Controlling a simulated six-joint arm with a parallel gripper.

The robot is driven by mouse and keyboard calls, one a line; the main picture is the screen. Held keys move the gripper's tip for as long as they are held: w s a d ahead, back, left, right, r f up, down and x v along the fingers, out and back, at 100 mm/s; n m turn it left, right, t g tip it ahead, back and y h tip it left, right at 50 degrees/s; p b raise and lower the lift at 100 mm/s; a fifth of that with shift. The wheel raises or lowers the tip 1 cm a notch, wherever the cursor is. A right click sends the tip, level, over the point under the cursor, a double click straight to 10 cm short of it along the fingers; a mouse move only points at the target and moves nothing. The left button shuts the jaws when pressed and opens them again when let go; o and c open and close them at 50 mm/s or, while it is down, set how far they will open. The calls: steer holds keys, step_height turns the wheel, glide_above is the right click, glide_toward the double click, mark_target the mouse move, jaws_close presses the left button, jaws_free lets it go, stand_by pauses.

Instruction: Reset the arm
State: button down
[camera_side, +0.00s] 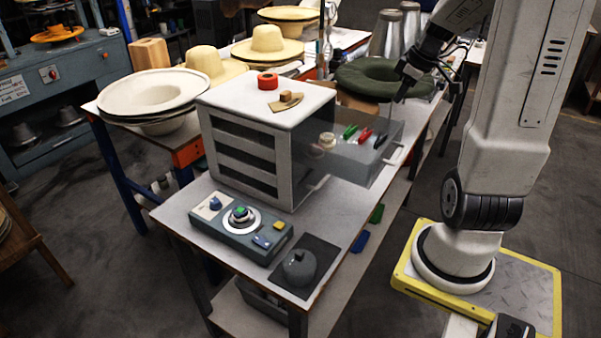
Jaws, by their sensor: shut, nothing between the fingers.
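My gripper (399,97) is at the upper right, pointing down above the far right corner of an open drawer. It is small in the picture and dark; it appears shut and empty. The open drawer (359,164) sticks out to the right of a white cabinet (258,139) on the table. Inside the drawer lie small items: a green one (350,131), a red one (365,135), a dark one and a round beige one (327,140). I cannot tell whether the gripper touches the drawer's edge.
A red tape roll (268,81) and a small wooden piece (286,101) lie on the cabinet. A control box (238,230) and a grey rounded object on a dark mat (318,254) stand in front. Straw hats (267,44) and a green ring cushion (372,78) sit behind.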

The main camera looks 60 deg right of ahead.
steer(key=w+a+f, duration=0.2)
steer(key=a+f, duration=0.2)
steer(key=a, duration=0.6)
steer(key=w+a+f, duration=0.2)
steer(key=a+f, duration=0.2)
steer(key=a, duration=0.6)
steer(key=w+a+f+g, duration=0.1)
steer(key=w+a+f, duration=0.2)
steer(key=a, duration=0.7)
steer(key=shift+a+f, duration=0.3)
steer(key=shift+f, duration=0.3)
